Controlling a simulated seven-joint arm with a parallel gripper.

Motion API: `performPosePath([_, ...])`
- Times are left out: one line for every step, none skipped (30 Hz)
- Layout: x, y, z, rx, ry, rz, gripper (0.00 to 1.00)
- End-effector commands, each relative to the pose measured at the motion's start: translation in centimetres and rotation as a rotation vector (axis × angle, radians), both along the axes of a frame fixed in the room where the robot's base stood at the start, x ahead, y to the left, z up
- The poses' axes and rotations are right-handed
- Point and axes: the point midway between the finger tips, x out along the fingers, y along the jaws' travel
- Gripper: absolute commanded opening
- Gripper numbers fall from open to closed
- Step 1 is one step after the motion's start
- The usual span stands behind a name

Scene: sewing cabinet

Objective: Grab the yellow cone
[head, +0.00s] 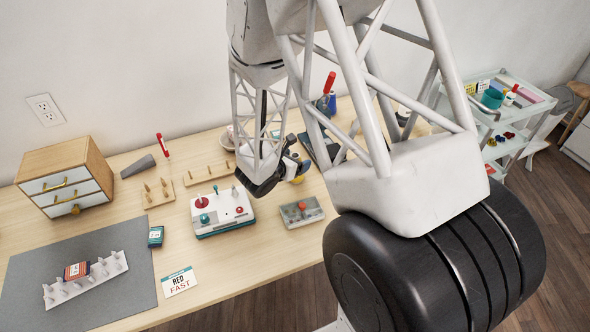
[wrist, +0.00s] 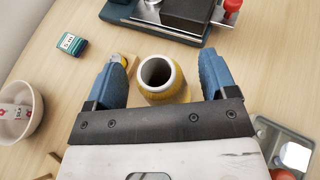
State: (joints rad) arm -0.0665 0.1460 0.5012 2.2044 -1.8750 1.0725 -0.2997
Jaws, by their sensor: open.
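The yellow cone (wrist: 165,82) stands on the table in the wrist view, with a pale hollow top. Only a small yellow part of it (head: 298,179) shows in the head view, beside my gripper. My gripper (wrist: 162,66) is open, its two blue fingers on either side of the cone. Gaps show between the fingers and the cone, and nothing is held. The cone's lower front is hidden behind the gripper body. In the head view my gripper (head: 287,168) hangs over the table's back half.
A dark press with a red knob (wrist: 190,14) stands beyond the cone. A small teal box (wrist: 72,44) and a pale bowl (wrist: 22,112) lie to the left. A grey tray (head: 301,211) and a white control box (head: 221,210) stand nearer the front. Peg boards are at left.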

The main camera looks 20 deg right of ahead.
Motion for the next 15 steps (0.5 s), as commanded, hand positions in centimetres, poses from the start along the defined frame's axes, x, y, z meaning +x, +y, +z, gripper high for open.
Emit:
performPosePath([0.00, 0.00, 0.00, 0.000, 0.000, 0.000, 0.79])
performPosePath([0.00, 0.00, 0.00, 0.000, 0.000, 0.000, 0.79])
performPosePath([0.00, 0.01, 0.00, 0.000, 0.000, 0.000, 0.79])
performPosePath([0.00, 0.01, 0.00, 0.000, 0.000, 0.000, 0.79])
performPosePath([0.00, 0.01, 0.00, 0.000, 0.000, 0.000, 0.79])
performPosePath([-0.01, 0.02, 0.01, 0.000, 0.000, 0.000, 0.79])
performPosePath([-0.01, 0.02, 0.01, 0.000, 0.000, 0.000, 0.79])
performPosePath([-0.01, 0.02, 0.01, 0.000, 0.000, 0.000, 0.79])
performPosePath([-0.01, 0.02, 0.01, 0.000, 0.000, 0.000, 0.79])
performPosePath([-0.01, 0.02, 0.01, 0.000, 0.000, 0.000, 0.79])
performPosePath([-0.01, 0.02, 0.01, 0.000, 0.000, 0.000, 0.79])
performPosePath([-0.01, 0.02, 0.01, 0.000, 0.000, 0.000, 0.79])
performPosePath([-0.01, 0.02, 0.01, 0.000, 0.000, 0.000, 0.79])
performPosePath([-0.01, 0.02, 0.01, 0.000, 0.000, 0.000, 0.79])
performPosePath([-0.01, 0.02, 0.01, 0.000, 0.000, 0.000, 0.74])
